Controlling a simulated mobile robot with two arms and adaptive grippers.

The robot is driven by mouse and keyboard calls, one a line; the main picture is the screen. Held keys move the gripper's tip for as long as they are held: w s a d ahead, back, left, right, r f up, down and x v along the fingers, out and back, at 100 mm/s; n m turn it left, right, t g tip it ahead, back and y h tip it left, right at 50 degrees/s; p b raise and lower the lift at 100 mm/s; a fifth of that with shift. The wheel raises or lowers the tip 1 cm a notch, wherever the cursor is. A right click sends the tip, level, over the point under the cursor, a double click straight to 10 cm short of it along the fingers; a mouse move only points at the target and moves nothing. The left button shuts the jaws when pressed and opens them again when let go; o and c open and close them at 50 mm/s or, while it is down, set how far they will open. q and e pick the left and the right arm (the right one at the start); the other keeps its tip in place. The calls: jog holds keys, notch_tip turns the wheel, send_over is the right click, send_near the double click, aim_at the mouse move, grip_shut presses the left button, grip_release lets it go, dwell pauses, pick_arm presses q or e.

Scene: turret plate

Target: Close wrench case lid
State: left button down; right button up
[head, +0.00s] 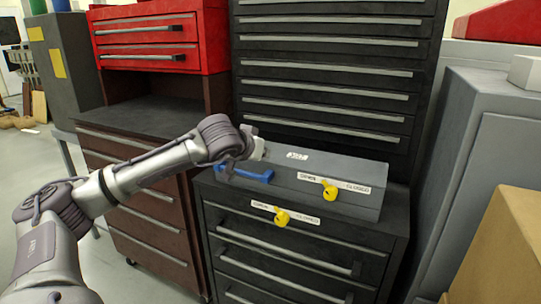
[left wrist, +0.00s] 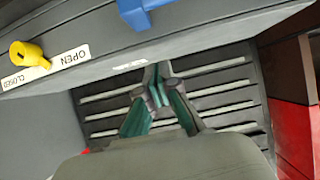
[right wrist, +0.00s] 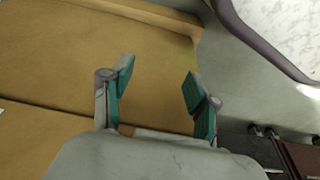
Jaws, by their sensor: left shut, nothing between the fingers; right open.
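The grey wrench case (head: 345,204) sits on top of the black drawer cabinet. It has a blue handle (head: 245,173) and a yellow lock knob (head: 330,190) beside an OPEN/CLOSED label. Its lid (head: 320,164) looks flat and down over the case; I cannot tell whether a small gap remains. My left gripper (left wrist: 158,88) is at the case's far left end; in the head view my arm hides its fingers. In the left wrist view it is shut and empty, with the case (left wrist: 130,45) above it in the picture. My right gripper (right wrist: 159,78) is open and empty.
The black drawer cabinet (head: 300,235) carries its own yellow knob (head: 281,217). A tall black drawer unit (head: 335,70) stands behind the case. A red tool chest (head: 155,40) is at left. A cardboard box (head: 505,250) is at right and shows under my right gripper (right wrist: 90,50).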

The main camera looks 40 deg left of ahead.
pick_arm(q)
notch_tip(320, 180, down, 8)
jog(key=s+b, duration=0.2)
jog(key=b, duration=0.3)
jog(key=shift+s+d+r, duration=0.2)
jog(key=shift+s+d, duration=0.2)
pick_arm(e)
notch_tip(320, 180, up, 16)
jog(key=s+t, duration=0.1)
jog(key=shift+s+d+r, duration=0.15)
jog(key=shift+s+d, duration=0.1)
jog(key=shift+d, duration=0.15)
pick_arm(q)
jog(key=r+v, duration=0.1)
jog(key=v, duration=1.2)
jog(key=shift+w+a+r, duration=0.2)
jog(key=shift+w+a, duration=0.1)
jog(key=shift+w, duration=0.1)
pick_arm(e)
jog(key=shift+w, duration=0.15)
